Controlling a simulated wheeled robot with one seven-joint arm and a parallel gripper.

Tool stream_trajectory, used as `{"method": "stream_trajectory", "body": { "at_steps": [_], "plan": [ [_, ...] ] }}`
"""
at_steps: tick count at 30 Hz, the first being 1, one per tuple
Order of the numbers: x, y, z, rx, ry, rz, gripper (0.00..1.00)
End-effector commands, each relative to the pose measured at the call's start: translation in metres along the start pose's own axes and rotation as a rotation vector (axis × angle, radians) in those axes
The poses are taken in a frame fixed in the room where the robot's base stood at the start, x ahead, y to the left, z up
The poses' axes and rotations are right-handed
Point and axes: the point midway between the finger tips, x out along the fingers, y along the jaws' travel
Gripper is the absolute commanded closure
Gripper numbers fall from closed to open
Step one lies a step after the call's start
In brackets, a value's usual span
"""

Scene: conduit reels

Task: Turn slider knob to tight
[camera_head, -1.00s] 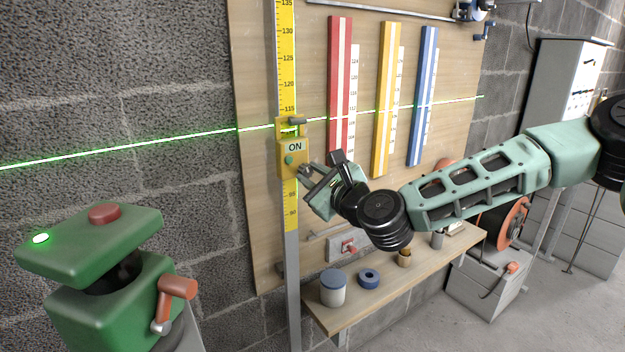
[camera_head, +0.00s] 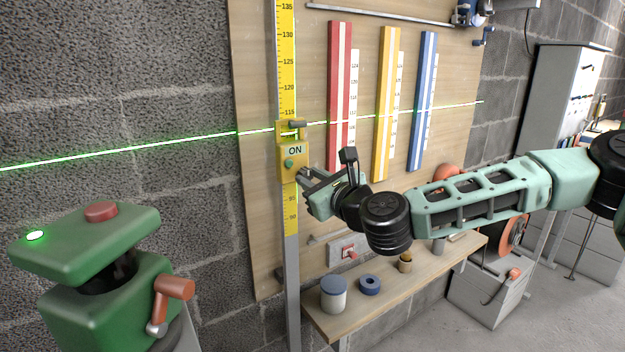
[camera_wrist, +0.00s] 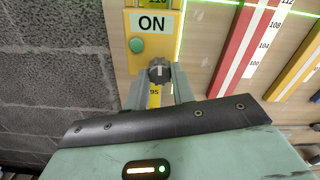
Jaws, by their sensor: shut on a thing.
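My gripper (camera_wrist: 158,88) is shut on the knob, one finger on each side. In the head view my gripper (camera_head: 303,176) reaches the slider's lower right side and hides the knob there. No tight or loose marking is readable.
A green laser device (camera_head: 90,240) stands at the front left, its green line crossing the slider's top. Red (camera_head: 340,90), yellow (camera_head: 386,100) and blue strips (camera_head: 423,100) hang right of the staff. A shelf (camera_head: 335,322) with small items lies below.

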Motion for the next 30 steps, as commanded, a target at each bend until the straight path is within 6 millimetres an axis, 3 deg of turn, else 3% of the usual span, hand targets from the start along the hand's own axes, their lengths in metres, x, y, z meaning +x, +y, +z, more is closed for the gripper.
{"method": "stream_trajectory", "body": {
  "at_steps": [2,3,5,17,23,30],
  "plan": [
    [0.000,-0.001,0.000,0.000,0.001,-0.003,0.98],
    [0.000,-0.001,0.000,0.000,0.001,-0.003,0.67],
    [0.000,-0.001,0.000,-0.001,0.001,-0.002,0.53],
    [-0.008,-0.001,-0.001,-0.001,0.000,0.000,0.53],
    [-0.044,-0.001,-0.001,-0.001,0.000,0.000,0.53],
    [-0.102,-0.001,-0.001,-0.001,0.001,0.000,0.53]
  ]
}}
